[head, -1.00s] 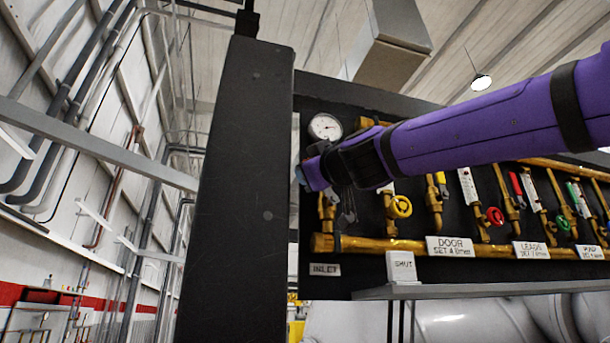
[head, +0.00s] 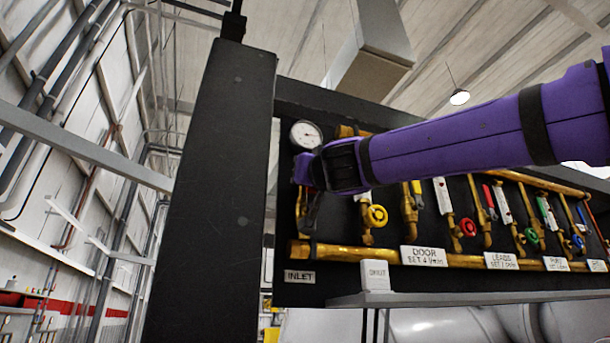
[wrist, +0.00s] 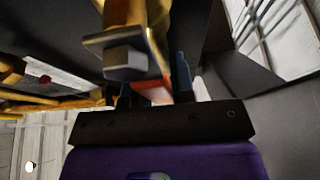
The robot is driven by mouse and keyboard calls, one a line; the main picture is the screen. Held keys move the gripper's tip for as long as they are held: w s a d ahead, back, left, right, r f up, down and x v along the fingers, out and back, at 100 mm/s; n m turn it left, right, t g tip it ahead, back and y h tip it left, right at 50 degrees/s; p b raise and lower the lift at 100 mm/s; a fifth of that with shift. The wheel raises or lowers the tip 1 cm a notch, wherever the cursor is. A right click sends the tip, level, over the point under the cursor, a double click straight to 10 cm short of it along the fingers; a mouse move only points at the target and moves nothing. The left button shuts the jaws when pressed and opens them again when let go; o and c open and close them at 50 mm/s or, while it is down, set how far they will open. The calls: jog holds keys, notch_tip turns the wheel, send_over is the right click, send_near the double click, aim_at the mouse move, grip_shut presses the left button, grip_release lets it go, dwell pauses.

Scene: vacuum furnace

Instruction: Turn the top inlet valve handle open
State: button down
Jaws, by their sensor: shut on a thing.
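The inlet valve is a brass fitting at the left end of the panel, above the INLET label (head: 299,277). In the wrist view its brass body with a hex nut (wrist: 125,60) is close up. A red-orange handle (wrist: 153,92) lies just behind the nut, between the dark fingers. My gripper (wrist: 155,84) is shut on this handle. In the head view my gripper (head: 311,205) is at the inlet valve, below the round gauge (head: 307,134). My purple wrist and fingers hide most of the handle and valve there.
A thick black post (head: 212,190) stands just left of the valve. Right of it are several brass valves, including one with a yellow wheel (head: 377,216). A brass manifold pipe (head: 350,254) and a grey ledge (head: 460,298) run below. A SHUT block (head: 375,275) stands on the ledge.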

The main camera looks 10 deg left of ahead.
jog(key=shift+f, duration=0.1)
dwell(0.3)
jog(key=c, duration=1)
grip_release()
jog(key=shift+o, duration=0.2)
jog(key=v, duration=1)
jog(key=shift+s+d, duration=0.25)
jog(key=shift+s, duration=0.05)
jog(key=shift+f, duration=0.1)
